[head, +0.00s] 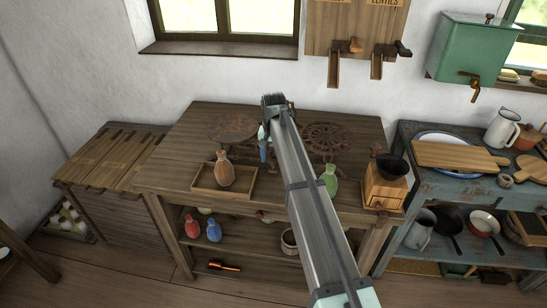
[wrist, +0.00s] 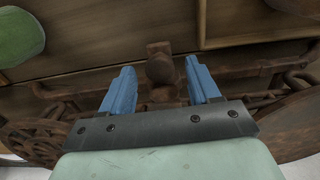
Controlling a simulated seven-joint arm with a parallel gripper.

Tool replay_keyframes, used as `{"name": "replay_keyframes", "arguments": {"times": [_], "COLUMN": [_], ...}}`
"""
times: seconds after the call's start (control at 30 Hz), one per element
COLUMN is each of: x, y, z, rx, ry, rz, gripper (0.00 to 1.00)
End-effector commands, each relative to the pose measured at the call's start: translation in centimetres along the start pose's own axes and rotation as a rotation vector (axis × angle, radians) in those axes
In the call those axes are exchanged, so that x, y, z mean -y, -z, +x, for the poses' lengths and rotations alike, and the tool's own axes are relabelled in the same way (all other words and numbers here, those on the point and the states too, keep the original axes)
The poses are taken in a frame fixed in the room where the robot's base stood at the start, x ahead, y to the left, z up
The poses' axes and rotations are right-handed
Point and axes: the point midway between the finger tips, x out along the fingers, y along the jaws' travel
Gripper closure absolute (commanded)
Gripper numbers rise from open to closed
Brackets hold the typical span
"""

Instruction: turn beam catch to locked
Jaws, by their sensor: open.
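A rusty brown balance scale stands on the wooden table; its left pan (head: 234,127) and right ornate pan (head: 327,137) show in the head view. In the wrist view, its rusty beam (wrist: 80,88) runs across the picture. A rusty block with a rounded knob (wrist: 161,69), apparently the beam catch, lies at the middle of it. My gripper (wrist: 158,74) is open, its blue fingers on either side of the knob with gaps visible. In the head view my arm hides the scale's middle and most of my gripper (head: 264,150); the catch does not show there.
A brown bottle (head: 224,170) stands in a shallow tray (head: 247,194) at the left front. A green bottle (head: 329,178) stands just right of my arm, and a wooden coffee grinder (head: 386,190) is farther right. The table's left end (head: 175,165) is clear.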

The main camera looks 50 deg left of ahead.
Motion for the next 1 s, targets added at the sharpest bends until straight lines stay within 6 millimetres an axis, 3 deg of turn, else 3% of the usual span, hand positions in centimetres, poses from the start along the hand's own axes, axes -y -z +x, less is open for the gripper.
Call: {"name": "replay_keyframes", "arguments": {"times": [0.6, 0.8, 1.0], "x": [0.0, 0.0, 0.0], "y": [0.1, 0.1, 0.0], "z": [-10.8, -12.6, -13.2], "rx": [-0.002, -0.001, -0.001], "ry": [0.001, 0.000, 0.000], "rz": [0.000, 0.000, 0.000], "gripper": [0.39, 0.39, 0.39]}}
